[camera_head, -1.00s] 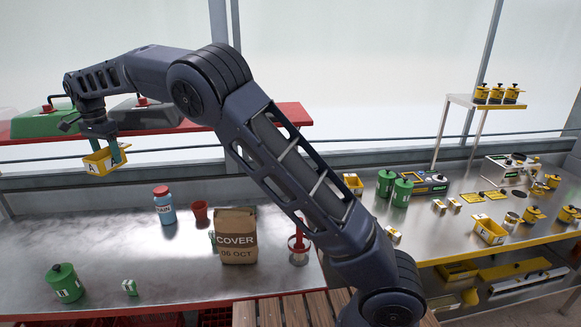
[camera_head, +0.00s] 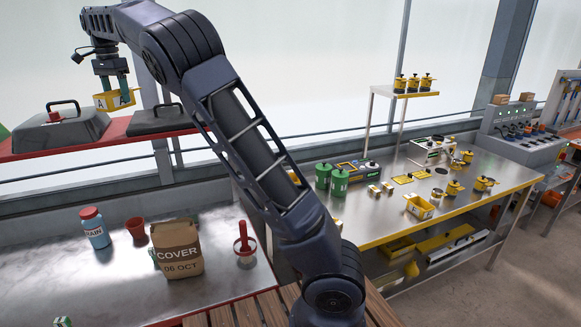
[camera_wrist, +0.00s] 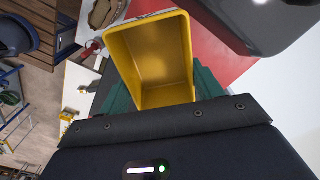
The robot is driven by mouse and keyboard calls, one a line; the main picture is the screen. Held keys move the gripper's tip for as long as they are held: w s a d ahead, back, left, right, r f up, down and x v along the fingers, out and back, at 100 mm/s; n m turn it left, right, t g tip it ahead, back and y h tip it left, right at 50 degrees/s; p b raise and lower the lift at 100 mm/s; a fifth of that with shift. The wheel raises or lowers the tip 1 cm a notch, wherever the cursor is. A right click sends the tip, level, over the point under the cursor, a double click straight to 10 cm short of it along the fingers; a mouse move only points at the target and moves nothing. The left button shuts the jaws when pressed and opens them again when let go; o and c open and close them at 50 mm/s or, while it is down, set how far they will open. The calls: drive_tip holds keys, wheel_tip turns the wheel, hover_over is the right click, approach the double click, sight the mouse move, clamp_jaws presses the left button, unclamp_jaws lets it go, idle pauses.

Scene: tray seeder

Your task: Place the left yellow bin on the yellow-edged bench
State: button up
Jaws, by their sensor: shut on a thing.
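My gripper (camera_head: 111,84) is shut on a small yellow bin (camera_head: 104,102) with a white label marked A. It holds the bin in the air at the upper left, in front of the red shelf. In the wrist view the bin (camera_wrist: 150,50) is between the green fingers and looks empty inside. The yellow-edged bench (camera_head: 374,222) stands at the right, away from my gripper. Another yellow bin (camera_head: 420,207) with a white label rests on that bench near its front edge.
Green canisters (camera_head: 339,183), small boxes and yellow-lidded pots stand on the yellow-edged bench. A raised shelf (camera_head: 405,94) holds several yellow pots. The nearer bench holds a COVER bag (camera_head: 177,250), a blue bottle (camera_head: 95,229) and a red-handled tool (camera_head: 244,240). Bare metal shows around the bench's middle.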

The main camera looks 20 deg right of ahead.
drive_tip(key=w+d, duration=0.2)
drive_tip(key=d, duration=0.3)
drive_tip(key=w+d+m, duration=0.1)
drive_tip(key=w+d, duration=0.2)
drive_tip(key=d, duration=0.3)
drive_tip(key=w+d+f+m, duration=0.1)
drive_tip(key=w+d, duration=0.1)
drive_tip(key=d, duration=0.4)
drive_tip(key=shift+w+d, duration=0.25)
drive_tip(key=w+d+f+m, duration=0.1)
drive_tip(key=d, duration=1.1)
drive_tip(key=w+d+f+m, duration=0.1)
drive_tip(key=w+d, duration=0.1)
drive_tip(key=d, duration=1)
drive_tip(key=s+d+f+n, duration=0.15)
drive_tip(key=d+f, duration=0.25)
drive_tip(key=d, duration=0.5)
drive_tip(key=s+d+f+n, duration=0.1)
drive_tip(key=s+d+f, duration=0.2)
drive_tip(key=d, duration=0.5)
drive_tip(key=s+d+f+n, duration=0.1)
drive_tip(key=s+d+f, duration=0.25)
drive_tip(key=d, duration=0.55)
drive_tip(key=n, duration=1)
hover_over(382, 220)
wheel_tip(382, 220, down, 18)
drive_tip(key=shift+m, duration=0.25)
wheel_tip(382, 220, down, 19)
drive_tip(key=shift+s+f, duration=0.15)
drive_tip(key=shift+f, duration=0.05)
